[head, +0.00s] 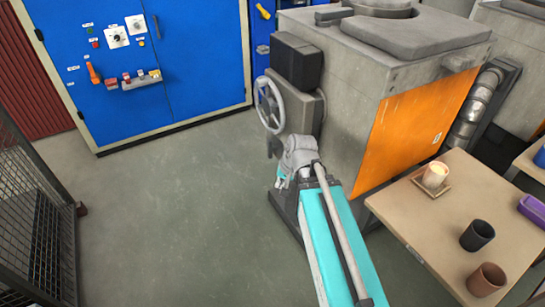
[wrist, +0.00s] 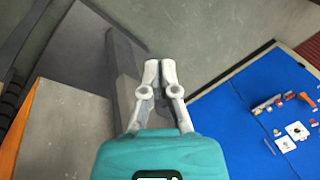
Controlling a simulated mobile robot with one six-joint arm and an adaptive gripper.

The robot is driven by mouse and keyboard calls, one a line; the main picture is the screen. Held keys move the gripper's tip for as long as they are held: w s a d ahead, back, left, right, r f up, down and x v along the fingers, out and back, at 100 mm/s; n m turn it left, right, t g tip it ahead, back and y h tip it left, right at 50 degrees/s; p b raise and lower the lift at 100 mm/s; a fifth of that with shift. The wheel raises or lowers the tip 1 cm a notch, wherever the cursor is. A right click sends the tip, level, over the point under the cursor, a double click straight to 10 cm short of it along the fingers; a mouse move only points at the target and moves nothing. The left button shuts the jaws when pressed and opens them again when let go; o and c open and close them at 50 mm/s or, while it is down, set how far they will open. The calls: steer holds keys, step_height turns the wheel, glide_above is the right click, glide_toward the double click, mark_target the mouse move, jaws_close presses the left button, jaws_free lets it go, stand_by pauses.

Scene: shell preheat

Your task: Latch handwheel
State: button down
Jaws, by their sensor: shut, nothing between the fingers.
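The handwheel (head: 268,104) is a pale spoked ring on the left side of the grey furnace (head: 350,90), mounted on a grey box. A small dark piece (head: 272,147) shows just below the wheel. My gripper (head: 280,172) is below the wheel, close to the furnace's lower side, apart from the wheel and partly hidden by my wrist. In the wrist view my gripper (wrist: 160,72) has its two pale fingers together, with nothing between them. I cannot make out the handwheel in the wrist view.
A blue cabinet (head: 190,70) with switches stands at the back left. A mesh fence (head: 30,215) is at the left. A table (head: 440,225) with a candle (head: 436,174) and cups is at the right. The floor (head: 160,200) between fence and furnace is clear.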

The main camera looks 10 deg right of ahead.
mark_target(271, 145)
steer(key=w+f+m+t+y+b, duration=0.6)
steer(key=w+f+m+b, duration=0.55)
steer(key=b, duration=0.65)
steer(key=w+d+f+m+t+h+b, duration=0.3)
steer(key=w+d+f+m+t+b, duration=0.2)
steer(key=m+b, duration=0.9)
steer(key=w+d+m+t, duration=0.3)
steer(key=w+d, duration=0.1)
steer(key=w, duration=0.1)
steer(key=shift+w+d+f+t+b, duration=0.15)
steer(key=shift+d+t+b, duration=0.05)
steer(key=shift+t+b, duration=0.2)
steer(key=x, duration=1.3)
steer(key=shift+w, duration=0.35)
steer(key=shift+w+a, duration=0.1)
steer(key=shift+w, duration=0.05)
